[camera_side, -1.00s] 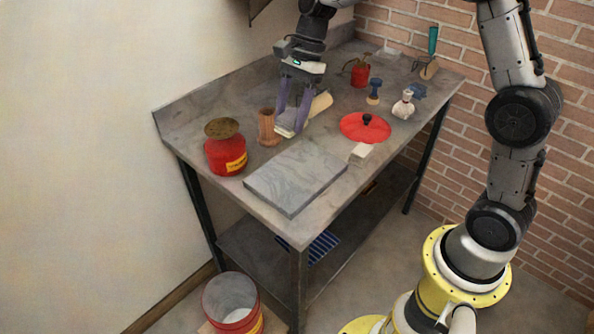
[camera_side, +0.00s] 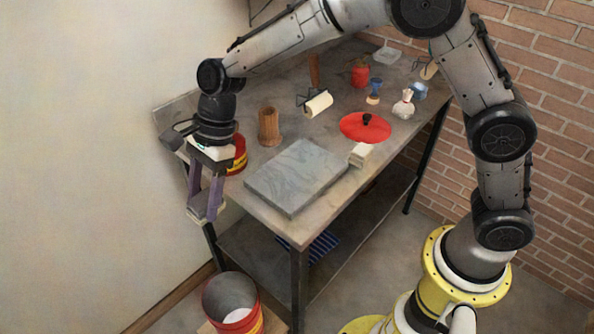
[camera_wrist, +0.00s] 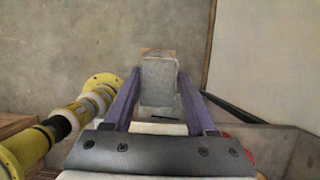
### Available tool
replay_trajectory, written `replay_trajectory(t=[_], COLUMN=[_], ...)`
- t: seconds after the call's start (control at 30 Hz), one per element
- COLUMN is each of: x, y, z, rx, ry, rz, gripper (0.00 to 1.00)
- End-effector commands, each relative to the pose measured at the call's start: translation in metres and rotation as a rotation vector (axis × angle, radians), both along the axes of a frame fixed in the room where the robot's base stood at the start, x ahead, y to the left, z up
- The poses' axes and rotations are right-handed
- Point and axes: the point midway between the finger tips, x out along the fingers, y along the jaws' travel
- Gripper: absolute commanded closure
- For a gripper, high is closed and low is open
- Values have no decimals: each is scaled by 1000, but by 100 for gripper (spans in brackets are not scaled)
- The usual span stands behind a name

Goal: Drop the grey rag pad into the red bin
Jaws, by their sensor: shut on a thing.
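My gripper (camera_side: 206,200) is shut on the grey rag pad (camera_side: 203,209), which hangs between its purple fingers beyond the bench's left end. The wrist view shows the pad (camera_wrist: 158,84) held between both fingers. In the side view the pad is above and a little left of the bin's opening. In the wrist view the pad hides most of what lies beneath it.
A red can (camera_side: 238,158) stands on the bench (camera_side: 262,205), partly behind my gripper. A wooden cup (camera_side: 268,128), a grey slab (camera_side: 297,175), a roller (camera_side: 318,104) and a red lid (camera_side: 363,128) are farther right. The space between gripper and bin looks clear.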

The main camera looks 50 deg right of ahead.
Motion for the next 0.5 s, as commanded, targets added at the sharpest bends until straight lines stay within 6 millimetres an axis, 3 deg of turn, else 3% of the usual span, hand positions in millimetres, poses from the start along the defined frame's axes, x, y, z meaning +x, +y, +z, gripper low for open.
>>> replay_trajectory(t=[0.5], x=[-2], y=[-2], z=[-198], rx=[-4], ry=[7], rz=[-3], gripper=[88])
